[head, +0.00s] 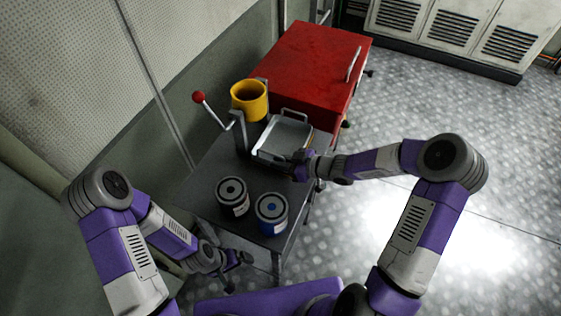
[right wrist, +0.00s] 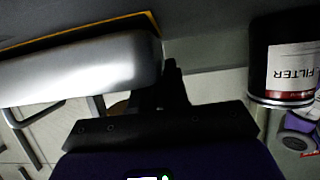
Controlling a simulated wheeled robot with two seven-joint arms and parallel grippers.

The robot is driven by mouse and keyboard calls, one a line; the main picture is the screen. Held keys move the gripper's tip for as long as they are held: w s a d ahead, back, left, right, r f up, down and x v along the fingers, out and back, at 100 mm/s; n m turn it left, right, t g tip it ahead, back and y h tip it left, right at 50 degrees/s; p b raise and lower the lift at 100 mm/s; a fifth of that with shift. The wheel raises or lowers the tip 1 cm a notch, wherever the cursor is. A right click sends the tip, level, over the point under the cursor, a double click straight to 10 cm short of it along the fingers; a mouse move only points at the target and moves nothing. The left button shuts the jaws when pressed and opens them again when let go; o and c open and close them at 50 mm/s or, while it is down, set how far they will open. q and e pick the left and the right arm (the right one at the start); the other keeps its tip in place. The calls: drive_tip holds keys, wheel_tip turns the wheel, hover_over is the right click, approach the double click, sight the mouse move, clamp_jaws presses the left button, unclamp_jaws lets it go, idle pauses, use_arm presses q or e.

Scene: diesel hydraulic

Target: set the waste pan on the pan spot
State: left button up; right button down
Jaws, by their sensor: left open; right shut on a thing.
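The waste pan (head: 270,153) is a shallow silver tray with a wire handle at its far end. It is over the far part of the dark grey table (head: 205,170); I cannot tell if it touches the top. My right gripper (head: 299,157) is shut on its near right edge. In the right wrist view the pan (right wrist: 80,70) fills the left, beside the dark fingers (right wrist: 165,88). A thin yellow line (right wrist: 75,32) shows along the pan there, possibly the pan spot's marking. My left gripper (head: 238,262) is open and empty by the table's near edge.
A yellow cup-like vessel (head: 249,98) and a red-knobbed lever (head: 199,97) stand at the far left. A red cabinet (head: 309,65) is behind; open floor lies right.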

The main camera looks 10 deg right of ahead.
drive_tip(key=shift+f, duration=0.25)
idle(0.3)
drive_tip(key=c, duration=1.2)
unclamp_jaws()
drive_tip(key=shift+p+v, duration=2.25)
drive_tip(key=shift+v, duration=0.75)
drive_tip(key=o, duration=0.6)
drive_tip(key=shift+c, duration=0.2)
drive_tip(key=shift+f, duration=0.1)
